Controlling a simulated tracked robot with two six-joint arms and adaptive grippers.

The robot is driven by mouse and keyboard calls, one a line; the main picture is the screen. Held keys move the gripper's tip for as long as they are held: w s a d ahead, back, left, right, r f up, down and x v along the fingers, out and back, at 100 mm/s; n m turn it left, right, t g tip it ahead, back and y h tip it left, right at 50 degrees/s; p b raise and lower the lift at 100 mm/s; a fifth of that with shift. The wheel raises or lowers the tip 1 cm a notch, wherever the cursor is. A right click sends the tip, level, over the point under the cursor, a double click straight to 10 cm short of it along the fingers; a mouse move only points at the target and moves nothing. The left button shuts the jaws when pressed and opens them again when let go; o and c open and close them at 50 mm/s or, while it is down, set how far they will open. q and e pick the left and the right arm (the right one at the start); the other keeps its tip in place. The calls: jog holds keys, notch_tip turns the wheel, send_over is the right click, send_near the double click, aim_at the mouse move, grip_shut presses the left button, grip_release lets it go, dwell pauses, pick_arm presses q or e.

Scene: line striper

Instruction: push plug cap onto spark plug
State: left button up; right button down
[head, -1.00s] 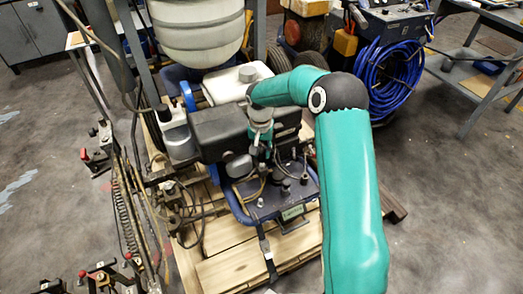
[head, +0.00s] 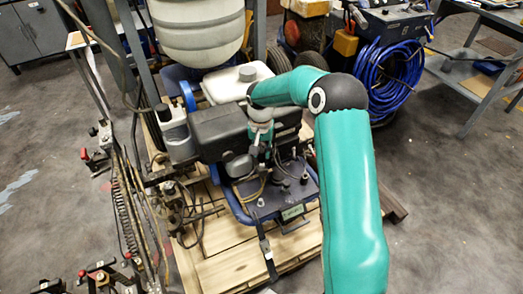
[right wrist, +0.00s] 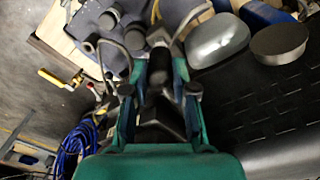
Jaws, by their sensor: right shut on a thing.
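My right gripper (head: 261,152) is at the front of the engine (head: 218,132) in the head view, pointing down and partly hidden by its own wrist. In the right wrist view my right gripper (right wrist: 158,92) is shut on a dark, roughly cylindrical plug cap (right wrist: 158,68), which sits between the two fingers. The far end of the cap is close to the engine parts. The spark plug cannot be made out, so I cannot tell whether the cap touches it. My left gripper is not in view.
A blue-framed machine plate (head: 262,207) with small fittings lies in front of the engine, on a wooden pallet (head: 235,268). A white tank (head: 236,84) stands behind. Hoses and levers crowd the left side. A coiled blue hose (head: 386,80) hangs at the back right.

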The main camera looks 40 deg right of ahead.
jog(key=shift+s+f, duration=0.2)
jog(key=shift+f, duration=0.1)
jog(key=shift+w+r, duration=0.1)
jog(key=shift+r, duration=0.25)
dwell(0.5)
jog(key=shift+w+r, duration=0.1)
jog(key=shift+r, duration=0.05)
dwell(1.1)
jog(key=shift+f+b, duration=0.4)
dwell(1.0)
jog(key=shift+a+f, duration=0.1)
dwell(0.6)
jog(key=shift+r+p, duration=0.3)
jog(key=c, duration=0.8)
grip_release()
jog(key=shift+r, duration=0.1)
jog(key=shift+c, duration=0.2)
jog(key=shift+o, duration=0.3)
